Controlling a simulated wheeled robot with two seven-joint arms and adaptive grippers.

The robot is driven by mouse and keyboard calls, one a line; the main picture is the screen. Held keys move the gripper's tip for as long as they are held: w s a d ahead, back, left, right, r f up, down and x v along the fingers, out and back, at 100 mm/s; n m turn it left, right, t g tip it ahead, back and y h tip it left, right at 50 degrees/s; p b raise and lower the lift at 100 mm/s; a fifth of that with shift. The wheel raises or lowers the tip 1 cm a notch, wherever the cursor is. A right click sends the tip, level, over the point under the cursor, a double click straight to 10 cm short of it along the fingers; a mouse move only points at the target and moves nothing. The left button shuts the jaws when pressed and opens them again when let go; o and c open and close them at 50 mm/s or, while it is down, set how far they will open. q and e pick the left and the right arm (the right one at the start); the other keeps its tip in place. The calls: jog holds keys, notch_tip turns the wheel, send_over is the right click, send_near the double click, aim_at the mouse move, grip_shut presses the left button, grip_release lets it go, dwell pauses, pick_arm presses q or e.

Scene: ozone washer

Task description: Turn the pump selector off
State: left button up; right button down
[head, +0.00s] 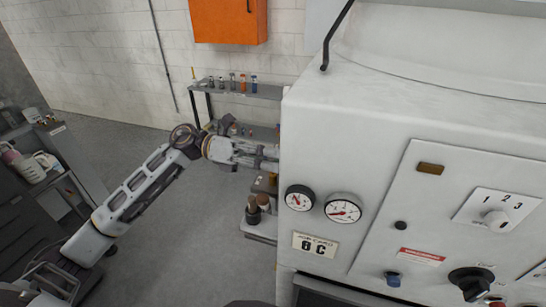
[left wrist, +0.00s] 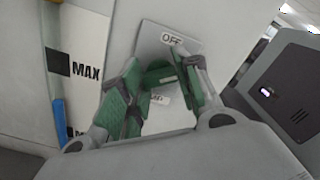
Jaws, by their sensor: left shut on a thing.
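The pump selector (left wrist: 159,75) is a dark green knob on a pale label plate (left wrist: 183,50) in the left wrist view. The plate reads OFF above the knob, and a partly covered label ending in "MP" is below it. My left gripper (left wrist: 160,82) has its green-padded fingers on both sides of the knob, shut on it. The fingers hide much of the knob, so I cannot tell exactly where it points. In the head view my left gripper (head: 262,154) reaches the left side of the white machine (head: 330,130), whose edge hides the selector. My right gripper is not in view.
A level strip marked MAX (left wrist: 85,72) stands left of the selector, and a dark grey box (left wrist: 290,90) is at right. The machine's front has gauges (head: 342,208), knobs and a 1-2-3 switch (head: 497,217). A shelf (head: 262,91) with small bottles stands behind my left arm.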

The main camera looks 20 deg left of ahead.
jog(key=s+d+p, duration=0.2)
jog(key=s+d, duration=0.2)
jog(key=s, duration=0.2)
pick_arm(q)
jog(key=n+p, duration=0.4)
jog(key=n, duration=0.6)
jog(key=shift+n+p, duration=0.4)
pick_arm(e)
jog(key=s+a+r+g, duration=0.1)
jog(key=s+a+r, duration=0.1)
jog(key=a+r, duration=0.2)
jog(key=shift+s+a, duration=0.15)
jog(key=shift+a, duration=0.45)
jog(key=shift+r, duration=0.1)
pick_arm(q)
jog(key=o, duration=1)
jog(key=a, duration=1.2)
jog(key=shift+w, duration=0.25)
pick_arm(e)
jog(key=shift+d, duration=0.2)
